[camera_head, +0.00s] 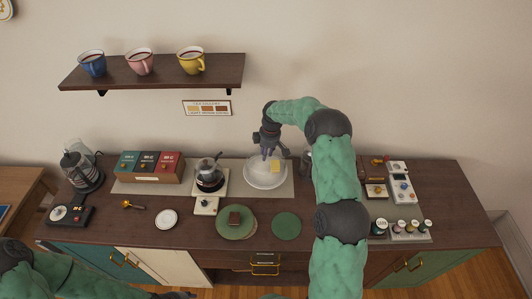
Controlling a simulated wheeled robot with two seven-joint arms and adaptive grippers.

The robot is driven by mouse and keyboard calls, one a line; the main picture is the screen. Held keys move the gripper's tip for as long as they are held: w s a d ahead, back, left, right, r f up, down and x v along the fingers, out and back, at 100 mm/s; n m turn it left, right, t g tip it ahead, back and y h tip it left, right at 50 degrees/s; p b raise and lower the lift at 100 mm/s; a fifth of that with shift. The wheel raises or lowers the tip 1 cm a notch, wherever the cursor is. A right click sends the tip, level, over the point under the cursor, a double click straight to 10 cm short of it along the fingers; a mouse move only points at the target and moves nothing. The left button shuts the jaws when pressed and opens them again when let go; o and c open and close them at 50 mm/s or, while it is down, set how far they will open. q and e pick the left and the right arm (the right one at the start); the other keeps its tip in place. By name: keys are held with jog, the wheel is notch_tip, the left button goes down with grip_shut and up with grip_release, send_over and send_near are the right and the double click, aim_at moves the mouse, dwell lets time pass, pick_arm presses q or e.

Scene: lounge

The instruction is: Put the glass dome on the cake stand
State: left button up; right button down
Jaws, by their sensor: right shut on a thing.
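The clear glass dome (256,175) is at the back middle of the counter, on or just above a grey mat. A small yellow block (275,166) shows at it, partly behind the gripper. My right gripper (268,154) points down at the dome's top and is shut on it. A pale round shape shows under the dome; I cannot tell whether this is the cake stand, nor whether the dome touches it.
A coffee pot (209,180) stands close left of the dome. A glass vessel (305,158) is close right, partly behind my right arm. A flat green disc (286,226) lies in front. Boxes (150,166) stand left; several small jars (397,229) stand right.

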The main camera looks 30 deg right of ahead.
jog(key=c, duration=0.9)
grip_release()
jog(key=r, duration=0.4)
jog(key=s+r, duration=0.1)
jog(key=r, duration=0.3)
jog(key=d+r, duration=0.1)
jog(key=r, duration=0.2)
jog(key=shift+s+r, duration=0.15)
jog(key=shift+r, duration=0.25)
